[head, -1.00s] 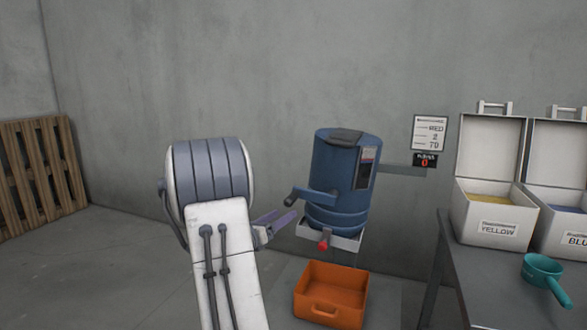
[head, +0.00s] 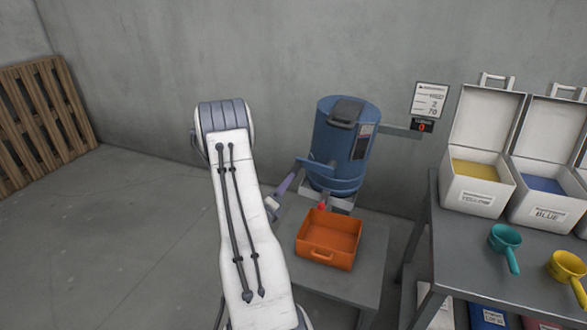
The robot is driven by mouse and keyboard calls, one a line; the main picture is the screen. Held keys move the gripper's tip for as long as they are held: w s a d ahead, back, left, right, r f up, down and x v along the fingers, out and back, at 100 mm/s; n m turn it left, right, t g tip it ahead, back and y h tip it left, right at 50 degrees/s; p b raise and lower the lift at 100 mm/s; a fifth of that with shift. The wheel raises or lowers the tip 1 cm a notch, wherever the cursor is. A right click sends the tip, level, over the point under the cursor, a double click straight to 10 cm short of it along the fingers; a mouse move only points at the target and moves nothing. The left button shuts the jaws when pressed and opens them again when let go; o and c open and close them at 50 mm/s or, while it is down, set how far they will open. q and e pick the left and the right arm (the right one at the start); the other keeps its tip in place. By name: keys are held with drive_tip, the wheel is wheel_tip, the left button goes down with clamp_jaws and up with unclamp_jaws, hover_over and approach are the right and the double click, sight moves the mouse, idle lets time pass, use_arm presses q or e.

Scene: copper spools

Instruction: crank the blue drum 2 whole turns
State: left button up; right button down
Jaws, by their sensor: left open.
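The blue drum (head: 338,135) stands upright with a dark lid on top, mounted above a grey stand. Its blue crank arm (head: 318,166) reaches to the left across the drum's lower front. A small counter with red digits (head: 422,126) sits on a bracket to the right of the drum; it looks like 0. My left gripper (head: 284,187) is open, just left of and below the crank's outer end. My own arm hides part of it, and I cannot tell whether it touches the crank handle. My right gripper is not in view.
An orange tray (head: 326,258) sits on a low grey table below the drum, under a red spout tip (head: 321,207). At the right, a grey bench (head: 468,230) holds white lidded boxes (head: 478,197), a teal scoop (head: 505,238) and a yellow scoop (head: 566,267). A wooden pallet (head: 40,118) leans left.

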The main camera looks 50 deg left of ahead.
use_arm(q)
drive_tip(key=p+x, duration=0.1)
drive_tip(key=x, duration=0.6)
drive_tip(key=shift+w+a+p, duration=0.1)
drive_tip(key=shift+w+p, duration=0.1)
drive_tip(key=shift+p, duration=0.1)
clamp_jaws()
idle(1.0)
